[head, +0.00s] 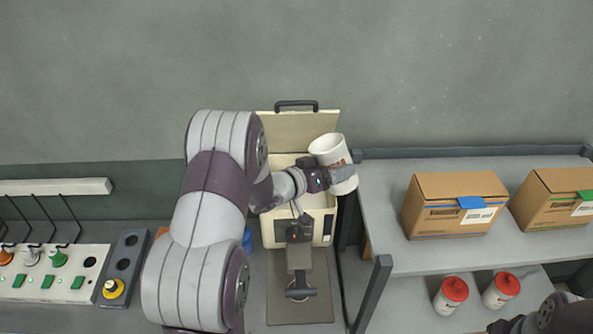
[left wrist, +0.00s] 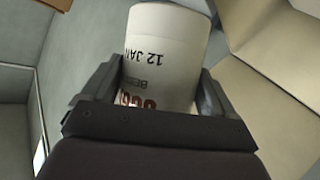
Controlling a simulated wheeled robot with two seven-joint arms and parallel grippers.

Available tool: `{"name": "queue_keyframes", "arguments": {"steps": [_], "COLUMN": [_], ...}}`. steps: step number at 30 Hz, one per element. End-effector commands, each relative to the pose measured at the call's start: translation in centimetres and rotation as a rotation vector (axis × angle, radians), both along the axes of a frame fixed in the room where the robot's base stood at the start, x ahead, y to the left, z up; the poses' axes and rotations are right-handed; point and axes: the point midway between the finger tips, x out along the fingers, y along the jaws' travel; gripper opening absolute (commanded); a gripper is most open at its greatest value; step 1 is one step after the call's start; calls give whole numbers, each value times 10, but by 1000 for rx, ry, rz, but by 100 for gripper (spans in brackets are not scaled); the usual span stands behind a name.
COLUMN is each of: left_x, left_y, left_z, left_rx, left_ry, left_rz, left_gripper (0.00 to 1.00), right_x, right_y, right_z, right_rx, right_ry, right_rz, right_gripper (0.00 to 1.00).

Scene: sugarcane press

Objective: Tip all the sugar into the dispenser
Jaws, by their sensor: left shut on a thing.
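A white sugar canister (head: 328,153) with dark and red print is tilted at the right side of the dispenser, raised above it. My left gripper (head: 338,175) is shut on it. In the left wrist view the canister (left wrist: 170,55) sits between both fingers (left wrist: 160,100), its printing upside down. I cannot tell whether its mouth is open or whether sugar is leaving it. The cream dispenser (head: 323,222) stands with its handled lid (head: 300,128) raised; my arm and the canister hide part of its inside. My right gripper (head: 515,324) is partly in view at the bottom right, its jaws unclear.
A grey shelf (head: 385,215) at the right holds two cardboard boxes (head: 455,203) (head: 560,198). Two red-capped white jars (head: 451,294) (head: 501,289) stand on its lower level. A control panel (head: 50,272) with green buttons lies at the left. A wall stands close behind the dispenser.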

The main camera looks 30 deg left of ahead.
Motion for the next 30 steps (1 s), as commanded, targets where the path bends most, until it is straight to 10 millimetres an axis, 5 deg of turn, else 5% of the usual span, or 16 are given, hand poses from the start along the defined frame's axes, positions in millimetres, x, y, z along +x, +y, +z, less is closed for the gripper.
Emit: {"name": "queue_keyframes", "arguments": {"steps": [7, 14, 23, 30], "left_x": [0, 0, 0, 0], "left_y": [-24, -23, -23, -23], "left_z": [-16, -11, 20, 18], "left_rx": [460, 464, 462, 461], "left_ry": [12, 13, 13, 13], "left_rz": [-4, -3, -3, -4], "left_gripper": [36, 36, 36, 36], "right_x": [-1, 0, 0, -1], "right_y": [0, 0, 0, 0], "right_z": [-33, -26, 2, 0], "right_rx": [0, 0, 0, 0], "right_ry": [3, 2, 1, 2], "right_rz": [0, 0, 0, 0], "right_gripper": [43, 43, 43, 43]}}
